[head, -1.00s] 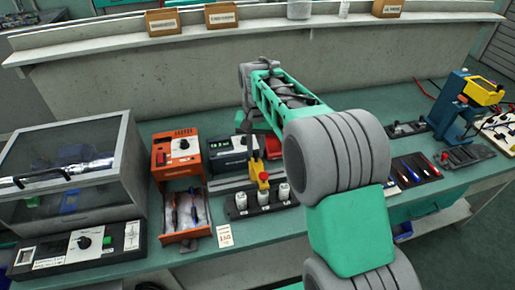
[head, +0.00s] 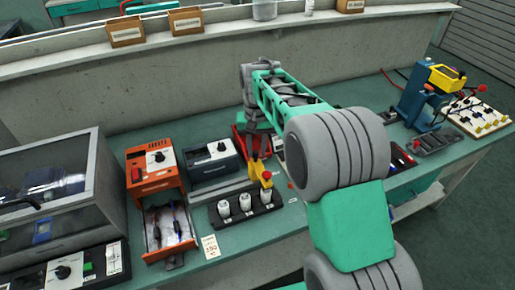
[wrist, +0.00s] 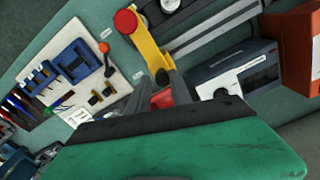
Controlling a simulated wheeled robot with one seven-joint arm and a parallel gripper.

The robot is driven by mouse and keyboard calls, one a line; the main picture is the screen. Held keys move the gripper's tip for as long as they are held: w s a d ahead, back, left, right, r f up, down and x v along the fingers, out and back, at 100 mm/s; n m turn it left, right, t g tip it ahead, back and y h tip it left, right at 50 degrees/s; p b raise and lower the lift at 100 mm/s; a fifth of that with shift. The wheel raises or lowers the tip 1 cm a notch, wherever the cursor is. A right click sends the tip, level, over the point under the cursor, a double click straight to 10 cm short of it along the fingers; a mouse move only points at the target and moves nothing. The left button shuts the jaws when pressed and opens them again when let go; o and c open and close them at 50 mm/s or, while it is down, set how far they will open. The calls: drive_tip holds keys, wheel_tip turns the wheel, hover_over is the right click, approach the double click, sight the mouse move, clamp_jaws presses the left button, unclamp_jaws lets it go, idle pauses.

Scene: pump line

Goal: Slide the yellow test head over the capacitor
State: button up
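The yellow test head (head: 266,184) has a red knob on top and stands at the right end of a dark block. It also shows in the wrist view (wrist: 145,45), reaching between my fingers. My gripper (head: 257,148) seems closed on its rear part; in the wrist view the gripper's fingers (wrist: 158,82) lie on either side of it. White-capped cylinders, probably the capacitors, stand in the block; two show clearly, the left one (head: 224,208) and the middle one (head: 245,202). The rightmost is partly hidden by the head, so I cannot tell whether the head is around it.
The orange unit (head: 152,168) with an open drawer (head: 168,228) and a dark meter box (head: 212,160) stand left. A glass-fronted cabinet (head: 45,190) is farther left. The blue press (head: 420,100) and a white switch board (head: 478,117) stand right.

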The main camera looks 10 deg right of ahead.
drive_tip(key=shift+o, duration=0.7)
drive_tip(key=shift+d, duration=0.15)
drive_tip(key=shift+o, duration=0.9)
wheel_tip(320, 180, up, 8)
drive_tip(key=shift+w+f+b, duration=0.1)
drive_tip(key=shift+f+b, duration=0.15)
drive_tip(key=shift+b, duration=0.1)
drive_tip(key=shift+r, duration=0.15)
